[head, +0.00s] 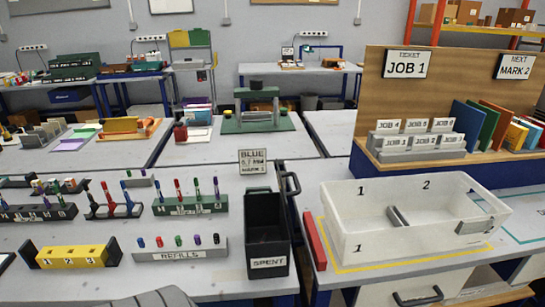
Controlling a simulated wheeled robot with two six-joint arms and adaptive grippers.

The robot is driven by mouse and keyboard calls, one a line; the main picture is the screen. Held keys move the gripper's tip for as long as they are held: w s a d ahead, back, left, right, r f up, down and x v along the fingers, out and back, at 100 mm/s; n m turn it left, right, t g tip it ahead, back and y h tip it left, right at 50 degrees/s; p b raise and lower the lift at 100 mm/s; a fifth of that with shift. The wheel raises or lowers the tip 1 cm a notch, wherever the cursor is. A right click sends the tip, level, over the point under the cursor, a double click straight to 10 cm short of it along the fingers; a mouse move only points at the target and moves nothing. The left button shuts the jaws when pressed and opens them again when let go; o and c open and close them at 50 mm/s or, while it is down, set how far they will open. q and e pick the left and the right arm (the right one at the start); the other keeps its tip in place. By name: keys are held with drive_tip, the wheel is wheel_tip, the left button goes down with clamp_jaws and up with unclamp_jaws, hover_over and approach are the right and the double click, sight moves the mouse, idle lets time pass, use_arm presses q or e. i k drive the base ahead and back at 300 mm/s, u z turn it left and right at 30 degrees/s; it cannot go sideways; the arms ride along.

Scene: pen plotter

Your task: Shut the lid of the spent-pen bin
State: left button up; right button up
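The spent-pen bin (267,262) is a black, deep, narrow box with a white SPENT label on its front. It stands near the right edge of the left table. Its top is open, and its dark inside shows. A black panel (263,205) rises at its back and looks like the lid standing up; the hinge is too small to make out. I cannot see any pens inside. Neither of my grippers shows in the head view.
Left of the bin are a refills rack (180,250), a yellow numbered block (72,257) and pen racks (190,205). A BLUE sign (252,161) stands behind it. Right of it are a red bar (315,243) and a large white tray (380,245).

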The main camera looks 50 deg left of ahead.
sight(298, 190)
drive_tip(key=u, duration=1.05)
drive_tip(key=i, duration=0.95)
drive_tip(key=u, duration=1.75)
drive_tip(key=k, duration=1.05)
drive_tip(key=z, duration=0.05)
